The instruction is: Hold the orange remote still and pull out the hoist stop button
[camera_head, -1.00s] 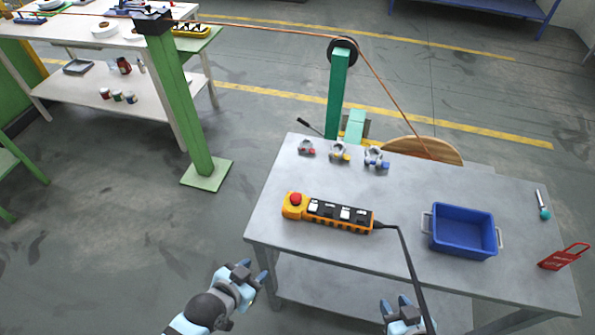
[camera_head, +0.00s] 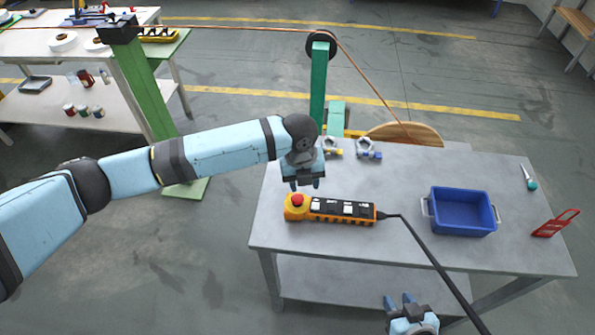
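The orange remote (camera_head: 330,219) lies on the grey table near its front left part, with black and white keys along its top. The red stop button (camera_head: 297,200) stands up at its left end. A black cable leaves the remote's right end. My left gripper (camera_head: 305,185) points down, open and empty, just above and behind the button, apart from it. My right gripper (camera_head: 399,300) is open and empty at the bottom, in front of the table's front edge and well below the remote in the picture.
A blue bin (camera_head: 461,212) stands right of the remote, with a red tag-like holder (camera_head: 555,224) beyond it. The black cable (camera_head: 436,266) runs to the lower right. Bare table lies between.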

